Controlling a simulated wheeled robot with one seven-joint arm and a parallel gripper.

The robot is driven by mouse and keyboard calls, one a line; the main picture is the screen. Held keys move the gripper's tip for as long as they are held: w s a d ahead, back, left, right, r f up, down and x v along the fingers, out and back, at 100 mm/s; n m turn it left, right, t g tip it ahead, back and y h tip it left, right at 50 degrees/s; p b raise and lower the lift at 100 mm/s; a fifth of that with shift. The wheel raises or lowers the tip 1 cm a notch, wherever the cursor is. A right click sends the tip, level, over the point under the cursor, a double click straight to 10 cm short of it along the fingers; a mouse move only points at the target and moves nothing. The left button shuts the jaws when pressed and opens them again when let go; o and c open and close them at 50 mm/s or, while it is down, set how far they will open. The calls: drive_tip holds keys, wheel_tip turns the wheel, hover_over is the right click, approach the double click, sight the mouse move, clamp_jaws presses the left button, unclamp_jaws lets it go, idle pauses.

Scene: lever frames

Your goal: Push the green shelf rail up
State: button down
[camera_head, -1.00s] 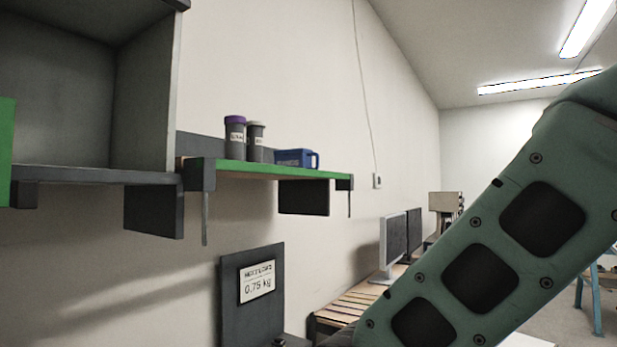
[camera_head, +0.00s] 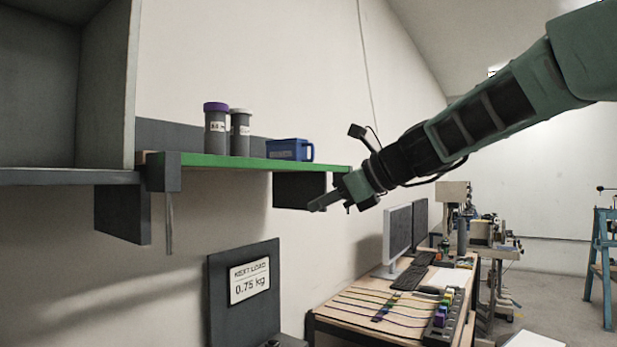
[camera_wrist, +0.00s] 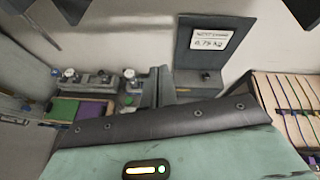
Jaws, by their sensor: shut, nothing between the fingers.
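The green shelf rail (camera_head: 215,161) runs along the front edge of a wall shelf in the head view and looks level or nearly so. Two dark canisters, one with a purple lid (camera_head: 216,129) and one with a pale lid (camera_head: 240,132), and a blue mug (camera_head: 289,150) stand on the shelf. My gripper (camera_head: 318,205) is shut and empty, just below the rail's right end, in front of the right bracket. I cannot tell whether it touches anything. In the wrist view my gripper (camera_wrist: 158,88) shows as narrow fingers; the rail is not clearly seen there.
A dark panel (camera_head: 243,300) labelled "NEXT LOAD 0.75 kg" stands below the shelf. A grey cabinet (camera_head: 106,90) is at left. A wooden bench (camera_head: 350,312) with monitors and coloured cords is at right. A thin rod (camera_head: 169,225) hangs from the shelf's left end.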

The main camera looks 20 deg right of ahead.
sight(291, 166)
drive_tip(key=w+d+r+m+t, duration=0.1)
drive_tip(key=w+d+r+m, duration=0.1)
drive_tip(key=d+r+m, duration=0.1)
drive_tip(key=shift+d+r+t, duration=0.4)
drive_tip(key=shift+d+r, duration=0.35)
drive_tip(key=shift+r, duration=0.1)
drive_tip(key=shift+w, duration=0.1)
drive_tip(key=w+a+p, duration=0.5)
drive_tip(key=w+p, duration=0.1)
drive_tip(key=w, duration=0.1)
drive_tip(key=shift+w+a+r+p, duration=0.3)
drive_tip(key=shift+r, duration=0.05)
wheel_tip(291, 166, up, 8)
drive_tip(key=p, duration=0.7)
drive_tip(key=shift+r, duration=0.2)
